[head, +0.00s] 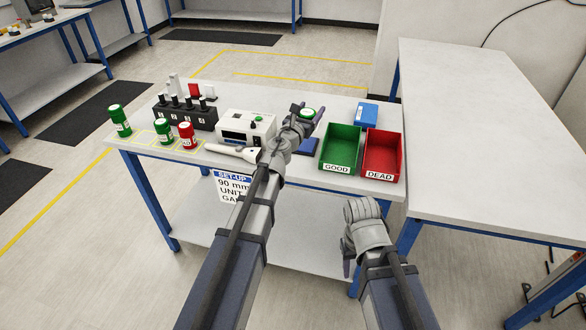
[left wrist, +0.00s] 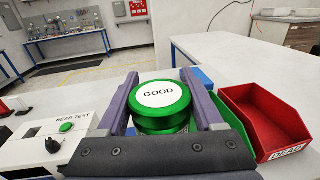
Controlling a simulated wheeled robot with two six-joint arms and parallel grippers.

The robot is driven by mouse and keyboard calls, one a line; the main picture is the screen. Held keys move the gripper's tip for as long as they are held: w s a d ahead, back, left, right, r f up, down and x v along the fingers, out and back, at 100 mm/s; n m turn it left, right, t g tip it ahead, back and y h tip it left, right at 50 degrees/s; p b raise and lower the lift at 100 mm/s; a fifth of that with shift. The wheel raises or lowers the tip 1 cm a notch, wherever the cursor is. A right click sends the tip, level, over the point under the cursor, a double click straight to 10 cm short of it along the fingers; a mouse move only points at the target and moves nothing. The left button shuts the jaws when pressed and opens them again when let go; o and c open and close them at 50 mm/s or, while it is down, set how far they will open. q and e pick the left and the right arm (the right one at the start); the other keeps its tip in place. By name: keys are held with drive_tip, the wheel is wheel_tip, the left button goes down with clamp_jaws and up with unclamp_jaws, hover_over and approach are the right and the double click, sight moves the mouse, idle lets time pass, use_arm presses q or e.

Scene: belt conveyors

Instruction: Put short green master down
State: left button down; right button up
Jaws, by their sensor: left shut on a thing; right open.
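A green master (head: 307,113) with a white top is held in my left gripper (head: 304,121), above the table by the tester. In the left wrist view the same green master (left wrist: 160,105) sits between the two fingers (left wrist: 160,112), its top reading GOOD; its lower part and height are hidden. My left gripper is shut on it. On the table's left, a green master (head: 120,121), a smaller-looking green one (head: 164,132) and a red one (head: 187,135) stand by yellow outlined squares. My right gripper (head: 350,258) is open and empty, low before the table's front edge.
The white tester (head: 236,133) stands left of the left gripper, behind a pale handheld tool (head: 232,151). A black rack (head: 186,114) is further left. A green GOOD bin (head: 341,143) and red DEAD bin (head: 382,153) stand right, with a blue box (head: 367,112) behind.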

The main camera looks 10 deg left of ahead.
use_arm(q)
drive_tip(key=a+f+b, duration=0.5)
drive_tip(key=a+f, duration=0.1)
drive_tip(key=a, duration=0.2)
drive_tip(key=f+b, duration=1)
drive_tip(key=shift+s+a+f, duration=0.1)
drive_tip(key=shift+s, duration=0.15)
drive_tip(key=shift+f, duration=0.2)
unclamp_jaws()
drive_tip(key=shift+r, duration=0.1)
